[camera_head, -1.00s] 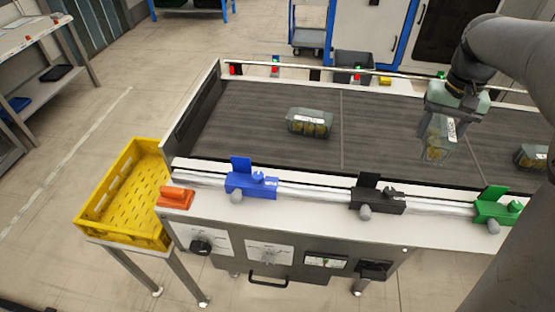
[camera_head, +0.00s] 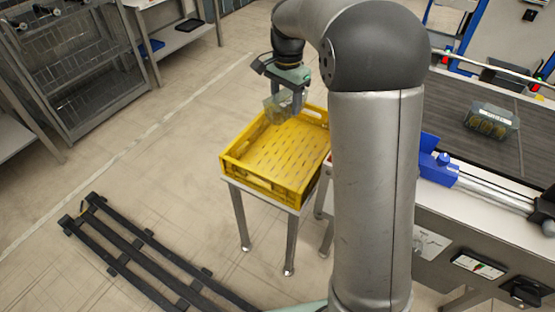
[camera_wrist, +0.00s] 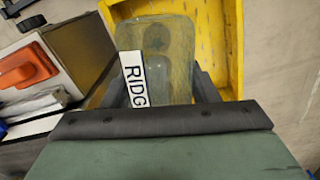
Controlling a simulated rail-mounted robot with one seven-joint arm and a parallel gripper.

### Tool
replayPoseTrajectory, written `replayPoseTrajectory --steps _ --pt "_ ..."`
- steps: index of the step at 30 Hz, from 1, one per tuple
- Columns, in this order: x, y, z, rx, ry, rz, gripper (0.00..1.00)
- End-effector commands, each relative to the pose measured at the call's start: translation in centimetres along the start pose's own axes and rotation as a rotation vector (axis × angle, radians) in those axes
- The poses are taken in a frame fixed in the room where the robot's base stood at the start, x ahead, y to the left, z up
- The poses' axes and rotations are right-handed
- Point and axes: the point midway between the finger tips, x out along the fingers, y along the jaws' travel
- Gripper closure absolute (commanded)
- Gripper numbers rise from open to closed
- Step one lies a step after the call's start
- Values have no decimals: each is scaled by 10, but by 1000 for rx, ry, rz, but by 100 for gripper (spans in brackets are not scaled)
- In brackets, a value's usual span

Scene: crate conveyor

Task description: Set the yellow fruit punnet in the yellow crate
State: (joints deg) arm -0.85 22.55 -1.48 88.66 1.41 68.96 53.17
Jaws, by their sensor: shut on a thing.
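My gripper (camera_head: 287,108) is shut on a clear punnet (camera_head: 273,108) and holds it above the far side of the yellow crate (camera_head: 262,186). In the wrist view the punnet (camera_wrist: 180,50) is between the fingers, with a white label reading "RIDG" on it. Its contents look dull yellow-green through the plastic and are hard to make out. The crate stands on a small table, and the floor I see in it is empty. In the wrist view the crate (camera_wrist: 234,55) lies beyond and below the punnet. My arm hides the crate's right edge.
Another clear punnet (camera_head: 490,120) with yellowish contents sits on the conveyor belt (camera_head: 450,110) at right. A blue stop (camera_head: 436,165) is on the conveyor's front rail. Dark rails (camera_head: 150,255) lie on the floor at lower left. A wire rack (camera_head: 85,65) stands at upper left.

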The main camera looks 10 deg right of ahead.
Motion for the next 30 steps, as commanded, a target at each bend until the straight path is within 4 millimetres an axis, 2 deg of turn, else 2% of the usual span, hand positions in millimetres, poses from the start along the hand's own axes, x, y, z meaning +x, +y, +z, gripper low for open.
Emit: replayPoseTrajectory --steps 1,3,9,12,18,27,30 --pt "33 -6 -5 152 -1 3 69" --pt "60 -12 -11 378 0 4 69" --pt "127 -30 -24 945 7 3 69" --pt "148 -35 -28 1145 10 -1 69" --pt "170 -40 -31 1343 14 -3 69" --pt "213 -39 -33 1363 14 -2 69" --pt "222 -40 -32 1361 14 -3 69"
